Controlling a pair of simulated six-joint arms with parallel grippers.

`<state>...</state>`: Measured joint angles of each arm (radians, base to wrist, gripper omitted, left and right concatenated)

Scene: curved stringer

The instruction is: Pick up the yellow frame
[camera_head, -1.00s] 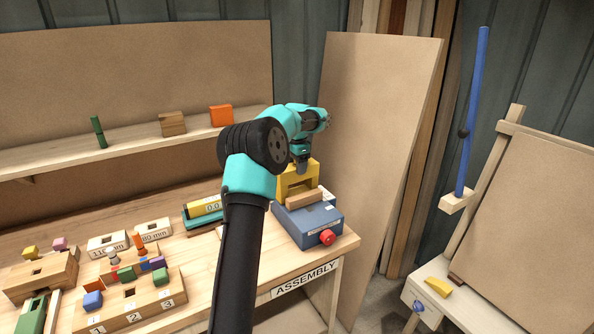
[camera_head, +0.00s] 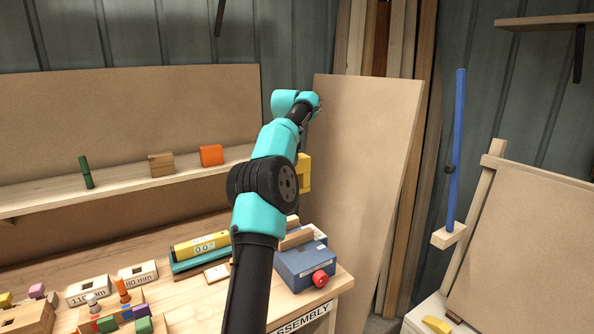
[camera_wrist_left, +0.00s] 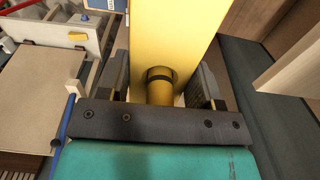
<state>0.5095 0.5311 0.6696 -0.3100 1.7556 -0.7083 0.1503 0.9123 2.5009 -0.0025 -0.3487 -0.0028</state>
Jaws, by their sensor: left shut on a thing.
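The yellow frame (camera_head: 304,172) is in the air above the blue fixture (camera_head: 305,266), apart from it, and partly hidden behind my left arm in the head view. In the left wrist view the frame's broad yellow face (camera_wrist_left: 170,30) fills the upper middle. My left gripper (camera_wrist_left: 162,85) is shut on the frame, with a dark finger on each side of a round yellow boss. In the head view the fingers are hidden behind the arm. My right gripper is in no view.
A pale wooden block (camera_head: 297,239) sits on the fixture, which has a red knob (camera_head: 320,278). A yellow cylinder in a teal holder (camera_head: 202,245) lies left of my arm. A leaning board (camera_head: 365,160) stands behind. A blue rod (camera_head: 457,140) stands at right.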

